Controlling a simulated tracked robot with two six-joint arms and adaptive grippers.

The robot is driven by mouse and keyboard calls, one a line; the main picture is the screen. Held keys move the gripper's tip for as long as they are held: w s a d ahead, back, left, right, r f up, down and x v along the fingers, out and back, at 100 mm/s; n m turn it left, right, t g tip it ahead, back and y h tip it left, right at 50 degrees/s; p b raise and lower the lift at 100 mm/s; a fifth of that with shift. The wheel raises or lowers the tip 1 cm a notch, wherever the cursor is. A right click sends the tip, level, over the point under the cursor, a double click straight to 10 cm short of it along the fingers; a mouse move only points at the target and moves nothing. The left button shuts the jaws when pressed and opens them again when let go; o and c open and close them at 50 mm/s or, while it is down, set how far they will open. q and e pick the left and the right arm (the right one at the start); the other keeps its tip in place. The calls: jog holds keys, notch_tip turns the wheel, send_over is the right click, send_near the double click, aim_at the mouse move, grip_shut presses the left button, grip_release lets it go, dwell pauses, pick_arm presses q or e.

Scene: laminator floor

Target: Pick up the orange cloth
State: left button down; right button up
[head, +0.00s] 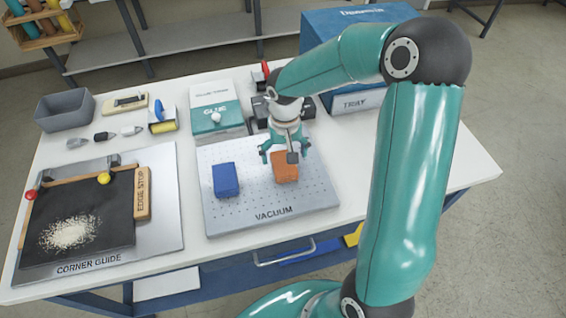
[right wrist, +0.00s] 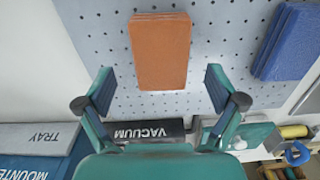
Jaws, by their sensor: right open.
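The orange cloth (head: 285,168) lies as a folded rectangular block on the grey perforated vacuum plate (head: 268,197), right of the blue block. My right gripper (head: 285,153) is above the plate, just behind the orange cloth in the head view. In the right wrist view, the orange cloth (right wrist: 160,50) lies ahead of and roughly centred between the spread fingers (right wrist: 158,90). The fingers are open, empty and apart from the cloth. My left gripper is not in view.
A folded blue cloth (head: 226,180) lies close by on the same plate. A glue box (head: 216,104) and a black vacuum unit (right wrist: 148,130) stand behind. A blue tray box (head: 352,98) is at back right. The corner guide board (head: 160,215) is at left.

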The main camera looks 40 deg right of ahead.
aim_at(283, 162)
notch_tip(283, 162, down, 3)
jog(key=shift+f, duration=0.15)
jog(key=shift+a, duration=0.1)
jog(key=shift+c, duration=0.2)
jog(key=c, duration=1.2)
notch_tip(283, 162, up, 20)
jog(key=b, duration=0.1)
